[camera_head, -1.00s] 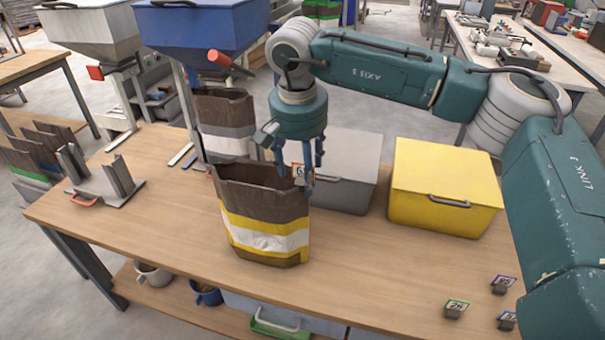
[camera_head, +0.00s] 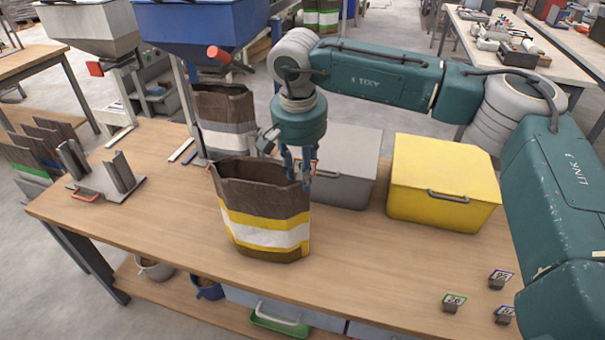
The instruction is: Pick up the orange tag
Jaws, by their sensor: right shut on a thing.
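The orange tag (camera_head: 311,166) is a small white card with an orange-red border, partly hidden by blue fingers. My right gripper (camera_head: 304,178) points down and is shut on it, beside the top right rim of the brown bag with yellow and white bands (camera_head: 262,222). I cannot tell whether the tag touches the bag. The bag stands upright and open on the wooden table (camera_head: 160,225). My left gripper is not in view.
A grey lidded box (camera_head: 350,165) is behind the gripper and a yellow box (camera_head: 445,175) is to the right. Green (camera_head: 454,302), purple (camera_head: 501,279) and blue (camera_head: 505,314) tags stand front right.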

